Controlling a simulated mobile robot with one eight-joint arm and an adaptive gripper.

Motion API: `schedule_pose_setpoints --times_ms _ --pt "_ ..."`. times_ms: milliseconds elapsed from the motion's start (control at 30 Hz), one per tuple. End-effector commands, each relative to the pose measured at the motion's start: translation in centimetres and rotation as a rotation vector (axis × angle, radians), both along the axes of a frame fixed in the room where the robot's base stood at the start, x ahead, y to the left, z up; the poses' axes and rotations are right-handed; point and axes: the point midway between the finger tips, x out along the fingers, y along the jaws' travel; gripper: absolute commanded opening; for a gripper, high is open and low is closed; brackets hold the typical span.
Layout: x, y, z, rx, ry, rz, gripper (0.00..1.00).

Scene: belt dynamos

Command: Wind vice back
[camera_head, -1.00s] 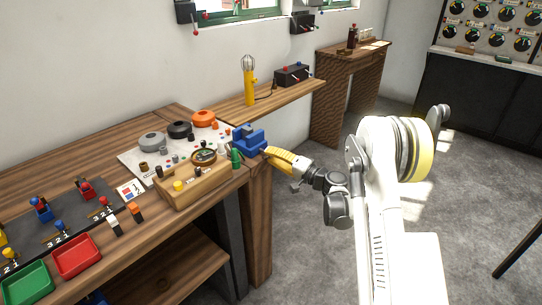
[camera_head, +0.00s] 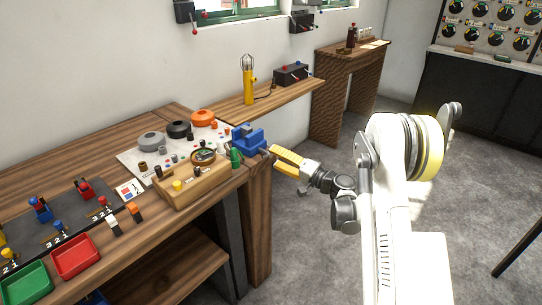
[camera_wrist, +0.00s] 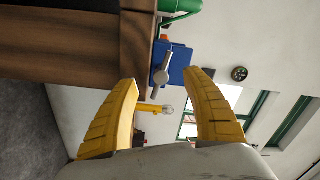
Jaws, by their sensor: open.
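The blue vice (camera_head: 249,138) sits at the right corner of the workbench. In the wrist view the blue vice (camera_wrist: 179,62) shows with its grey screw and handle (camera_wrist: 162,72) on the near side. My yellow-fingered gripper (camera_head: 274,158) is to the right of the vice, just off the bench edge. In the wrist view my gripper (camera_wrist: 166,82) has its two fingers well apart, with nothing between them. The vice handle lies ahead of the fingertips, and they look apart from it.
A wooden block holder (camera_head: 198,187) with a green piece (camera_head: 235,157) beside it stands near the vice. A yellow lamp (camera_head: 249,85) stands on the shelf (camera_head: 285,95) behind. Red (camera_head: 76,256) and green (camera_head: 25,287) trays lie at the left front. Open floor lies right of the bench.

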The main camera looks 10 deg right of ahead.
Motion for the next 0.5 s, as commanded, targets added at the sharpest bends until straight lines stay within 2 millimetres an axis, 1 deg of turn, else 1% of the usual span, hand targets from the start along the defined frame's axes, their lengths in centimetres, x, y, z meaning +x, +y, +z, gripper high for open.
schedule_pose_setpoints --times_ms 33,100,300,400,500 --pt "-1.0 -0.9 0.0 0.000 0.000 -0.004 0.57" --pt "-2.3 -2.0 0.0 0.000 0.001 -0.004 0.57" --pt "-5.5 -4.3 -0.1 0.000 0.000 -0.002 0.57" --pt "-6.5 -5.1 -0.1 0.000 0.000 -0.002 0.57" --pt "-7.1 -5.4 -0.2 -0.001 -0.001 0.000 0.57"
